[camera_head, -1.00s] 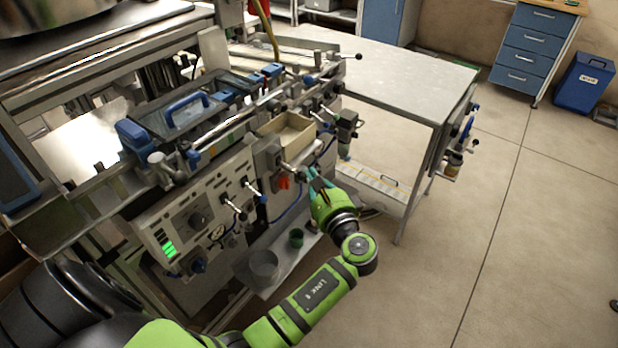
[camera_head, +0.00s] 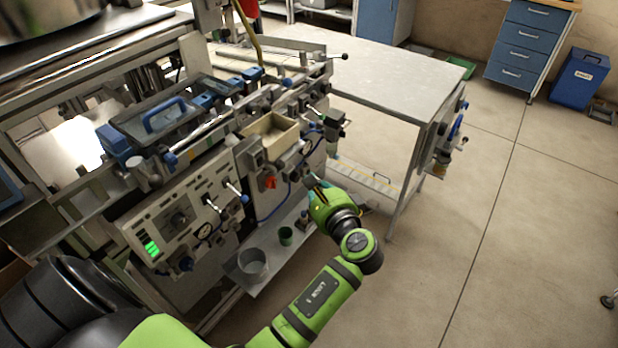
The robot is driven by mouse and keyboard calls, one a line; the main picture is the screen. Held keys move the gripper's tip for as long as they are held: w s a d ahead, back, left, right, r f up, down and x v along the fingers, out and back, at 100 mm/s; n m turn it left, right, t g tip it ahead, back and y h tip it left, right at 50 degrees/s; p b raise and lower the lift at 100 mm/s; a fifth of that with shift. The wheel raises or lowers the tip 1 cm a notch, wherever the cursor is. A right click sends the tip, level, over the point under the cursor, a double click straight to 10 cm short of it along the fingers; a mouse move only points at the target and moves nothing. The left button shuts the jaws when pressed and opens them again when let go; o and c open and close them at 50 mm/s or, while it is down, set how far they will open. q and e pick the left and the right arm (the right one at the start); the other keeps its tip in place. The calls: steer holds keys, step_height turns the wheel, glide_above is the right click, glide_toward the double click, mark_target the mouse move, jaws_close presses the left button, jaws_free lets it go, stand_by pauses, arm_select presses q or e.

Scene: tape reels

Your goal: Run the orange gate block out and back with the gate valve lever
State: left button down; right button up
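One green arm of mine comes in from the lower left; I take it as my left. Its gripper (camera_head: 316,182) is just right of the machine's front panel. Its fingertips are small and partly hidden, so I cannot tell if they are open or shut. A small orange part (camera_head: 271,183) sits low on a grey box on the panel, left of the gripper and apart from it; I cannot tell if it is the gate block. A lever with a blue end (camera_head: 236,191) sticks out further left. I cannot pick out the gate valve lever for sure. My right gripper is not in view.
A beige open tray (camera_head: 268,132) is mounted above the orange part. A grey cup (camera_head: 252,266) and green cup (camera_head: 286,236) stand on a low shelf. A metal table (camera_head: 395,80) stands behind the gripper. The floor at right is mostly clear.

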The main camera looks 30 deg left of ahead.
arm_select(q)
steer(key=s+d, duration=0.1)
steer(key=s+d+r, duration=0.1)
steer(key=s, duration=0.1)
steer(key=shift+d+r, duration=0.15)
steer(key=shift+r, duration=0.15)
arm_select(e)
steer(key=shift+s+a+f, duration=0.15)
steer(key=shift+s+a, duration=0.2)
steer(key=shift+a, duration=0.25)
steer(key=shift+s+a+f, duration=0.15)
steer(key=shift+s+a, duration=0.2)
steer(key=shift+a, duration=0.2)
arm_select(q)
steer(key=shift+w, duration=0.1)
